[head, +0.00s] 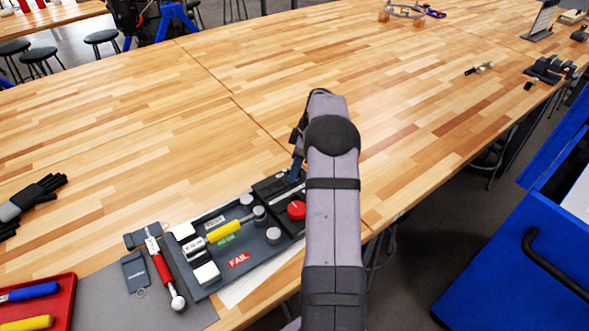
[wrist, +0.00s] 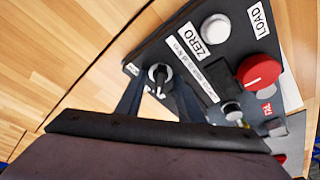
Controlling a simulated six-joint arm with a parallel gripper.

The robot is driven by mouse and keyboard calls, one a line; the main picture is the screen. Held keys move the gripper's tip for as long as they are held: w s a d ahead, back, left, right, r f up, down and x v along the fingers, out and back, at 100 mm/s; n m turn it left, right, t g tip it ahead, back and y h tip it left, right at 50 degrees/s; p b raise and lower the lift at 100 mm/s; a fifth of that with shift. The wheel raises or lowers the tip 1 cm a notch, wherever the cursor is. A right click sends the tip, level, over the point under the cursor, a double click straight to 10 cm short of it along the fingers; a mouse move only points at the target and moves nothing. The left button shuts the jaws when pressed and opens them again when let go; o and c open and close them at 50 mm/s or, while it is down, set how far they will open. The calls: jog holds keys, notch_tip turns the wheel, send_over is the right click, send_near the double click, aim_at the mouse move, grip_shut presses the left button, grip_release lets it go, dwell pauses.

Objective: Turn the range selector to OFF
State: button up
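A small black selector knob with a pale mark (wrist: 160,74) sits on the dark test panel (wrist: 196,47) in the wrist view. A small white label (wrist: 131,69) lies to its left; I cannot read it or tell the setting. My gripper (wrist: 158,88) is open, its two dark fingers apart on either side of the knob's near side. I cannot tell whether they touch it. In the head view my gripper (head: 297,167) reaches down to the panel's far right end, and my arm hides the knob there.
A red dial (wrist: 259,72) by a LOAD label and a white button (wrist: 215,29) by a ZERO label are close by. In the head view, a red-handled tool (head: 162,268) and a red tray (head: 66,297) lie left of the panel.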

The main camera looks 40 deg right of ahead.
jog(key=shift+r, duration=0.1)
dwell(0.3)
jog(key=shift+r+p, duration=1.7)
jog(key=shift+r, duration=0.7)
jog(key=shift+a+r, duration=0.1)
jog(key=shift+a, duration=0.25)
jog(key=s+a+r+m+g, duration=0.1)
jog(key=s+a+m, duration=0.15)
jog(key=a, duration=0.35)
jog(key=s+a+r+m+h, duration=0.1)
jog(key=s+a, duration=0.2)
jog(key=a, duration=0.4)
jog(key=s+a+r+m+g, duration=0.1)
jog(key=s+a+r, duration=0.15)
jog(key=a, duration=0.35)
jog(key=s+a+f+m, duration=0.1)
jog(key=s+a, duration=0.3)
jog(key=s, duration=0.4)
jog(key=s+a+f+m+h, duration=0.1)
jog(key=s+a+f+m, duration=0.1)
jog(key=s+a, duration=0.3)
jog(key=s+m, duration=0.1)
jog(key=s, duration=0.3)
jog(key=shift+s+f, duration=0.15)
jog(key=shift+s, duration=0.05)
